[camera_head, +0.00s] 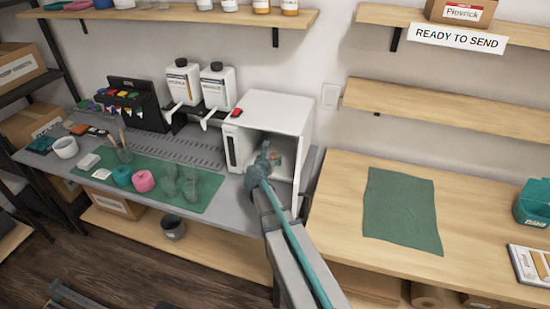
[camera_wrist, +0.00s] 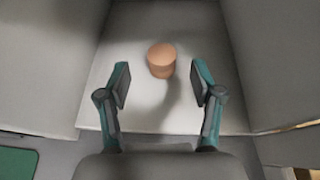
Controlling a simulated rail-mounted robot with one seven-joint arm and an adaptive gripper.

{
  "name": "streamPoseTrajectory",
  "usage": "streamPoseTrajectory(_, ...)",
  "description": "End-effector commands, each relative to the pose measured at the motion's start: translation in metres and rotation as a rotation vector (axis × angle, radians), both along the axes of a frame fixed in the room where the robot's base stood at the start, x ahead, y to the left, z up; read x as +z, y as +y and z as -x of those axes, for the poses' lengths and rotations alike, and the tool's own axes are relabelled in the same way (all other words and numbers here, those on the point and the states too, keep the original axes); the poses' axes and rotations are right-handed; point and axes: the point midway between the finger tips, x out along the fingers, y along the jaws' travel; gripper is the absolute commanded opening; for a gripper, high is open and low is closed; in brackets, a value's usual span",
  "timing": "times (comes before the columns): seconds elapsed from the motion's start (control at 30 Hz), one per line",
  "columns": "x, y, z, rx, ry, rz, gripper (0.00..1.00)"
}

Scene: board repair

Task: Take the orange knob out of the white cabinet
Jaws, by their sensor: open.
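The orange knob (camera_wrist: 161,60) stands on the floor inside the white cabinet (camera_wrist: 230,122), seen in the wrist view between and beyond my fingertips. My gripper (camera_wrist: 160,82) is open and empty, with its fingers reaching into the cabinet, one on each side of the line to the knob. In the head view, the white cabinet (camera_head: 285,108) stands open at the right end of the grey bench. My gripper (camera_head: 267,158) is at its opening there, and a small orange bit of the knob (camera_head: 275,155) shows beside it.
A green mat (camera_head: 190,200) holds pink and teal rolls and several grey-green pieces left of the cabinet. Two white dispenser bottles (camera_head: 217,86) stand left of the cabinet. A wooden table (camera_head: 335,215) with a green cloth (camera_head: 402,210) is at the right. Cabinet walls stand close on both sides.

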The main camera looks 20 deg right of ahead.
Motion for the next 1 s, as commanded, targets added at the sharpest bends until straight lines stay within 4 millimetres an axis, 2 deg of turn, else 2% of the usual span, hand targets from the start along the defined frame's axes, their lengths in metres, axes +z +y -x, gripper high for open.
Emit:
streamPoseTrajectory(0.4,-0.019,-0.028,-0.033,-0.001,0.0,0.0,0.66)
streamPoseTrajectory(0.67,-0.022,-0.03,-0.034,0.001,-0.001,-0.001,0.66)
streamPoseTrajectory(0.77,-0.022,-0.03,-0.034,0.001,-0.001,-0.001,0.53)
streamPoseTrajectory(1.0,-0.022,-0.03,-0.034,0.0,-0.001,-0.001,0.12)
